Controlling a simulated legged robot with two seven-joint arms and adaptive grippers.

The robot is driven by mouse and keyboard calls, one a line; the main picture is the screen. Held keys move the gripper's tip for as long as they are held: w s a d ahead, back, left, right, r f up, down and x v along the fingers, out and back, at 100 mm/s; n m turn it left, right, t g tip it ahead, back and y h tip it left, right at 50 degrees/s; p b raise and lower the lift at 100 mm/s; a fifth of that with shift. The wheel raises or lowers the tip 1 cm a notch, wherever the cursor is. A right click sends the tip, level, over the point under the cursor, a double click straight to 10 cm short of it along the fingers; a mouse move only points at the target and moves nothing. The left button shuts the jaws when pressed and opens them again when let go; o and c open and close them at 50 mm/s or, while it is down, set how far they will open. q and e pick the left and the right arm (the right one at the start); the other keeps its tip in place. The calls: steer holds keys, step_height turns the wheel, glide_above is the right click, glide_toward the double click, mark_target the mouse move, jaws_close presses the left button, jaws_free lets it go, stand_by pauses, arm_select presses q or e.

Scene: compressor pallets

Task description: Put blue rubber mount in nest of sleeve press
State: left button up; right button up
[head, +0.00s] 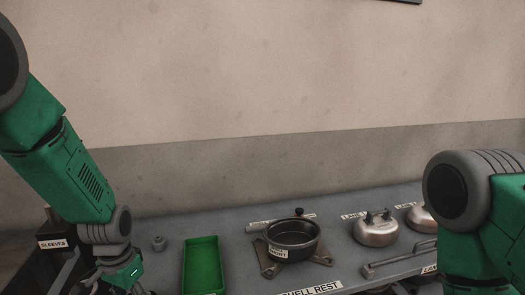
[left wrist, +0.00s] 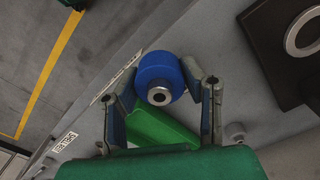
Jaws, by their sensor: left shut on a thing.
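In the left wrist view the blue rubber mount (left wrist: 158,72), a blue cylinder with a metal sleeve end in its middle, sits between the fingertips of my left gripper (left wrist: 163,88). The gripper is shut on it. A dark block with a pale metal ring (left wrist: 306,32), which looks like the nest of the sleeve press, lies at the upper right of that view, apart from the mount. In the head view my left gripper (head: 118,275) is low at the left, partly cut off, and the mount cannot be made out. My right gripper is out of view.
A dark stand labelled SLEEVES (head: 52,243) is at the far left. A green tray (head: 203,262) and a small grey part (head: 159,243) are beside my left gripper. A black pan-like shell (head: 292,239) and a silver domed shell (head: 376,229) stand farther right on the grey bench.

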arm_select(q)
steer(key=s+d+f+n+b, duration=0.3)
steer(key=s+d+f+b, duration=0.2)
steer(key=s+b, duration=0.3)
steer(key=shift+s+d+f+n, duration=0.3)
steer(key=shift+s+f, duration=0.55)
steer(key=shift+s, duration=0.35)
steer(key=shift+w, duration=0.1)
